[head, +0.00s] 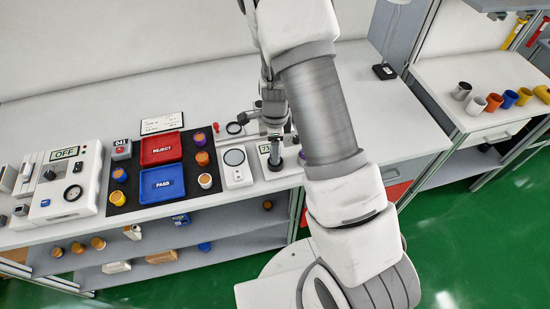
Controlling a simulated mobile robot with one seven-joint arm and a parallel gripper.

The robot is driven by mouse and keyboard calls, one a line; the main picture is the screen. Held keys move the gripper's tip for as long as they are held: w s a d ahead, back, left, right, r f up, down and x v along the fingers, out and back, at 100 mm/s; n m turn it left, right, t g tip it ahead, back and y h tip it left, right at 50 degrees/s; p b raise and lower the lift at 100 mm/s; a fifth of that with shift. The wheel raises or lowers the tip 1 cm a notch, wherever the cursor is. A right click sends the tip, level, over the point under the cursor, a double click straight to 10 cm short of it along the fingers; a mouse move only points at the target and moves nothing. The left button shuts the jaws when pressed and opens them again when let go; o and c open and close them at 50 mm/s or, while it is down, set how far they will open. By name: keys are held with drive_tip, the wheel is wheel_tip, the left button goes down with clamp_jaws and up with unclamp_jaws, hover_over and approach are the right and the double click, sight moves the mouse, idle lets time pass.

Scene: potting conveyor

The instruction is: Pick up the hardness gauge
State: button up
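My gripper (273,137) points down over the right part of the instrument row on the bench, partly hidden by my arm. Its fingers are too small and dark to tell whether they are open or shut. Just below it, a small upright dark piece (275,161) stands on a white plate beside a display reading about "73" (264,149). This may be the hardness gauge, but I cannot tell for sure, nor whether the gripper touches it.
Left of it are a white device with a round face (234,157), a red REJECT tray (161,148), a blue PASS tray (161,184) and several small orange-topped pieces. A white machine marked OFF (65,183) stands farther left. Several cups (494,102) stand on the right bench.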

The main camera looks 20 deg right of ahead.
clamp_jaws()
idle(0.4)
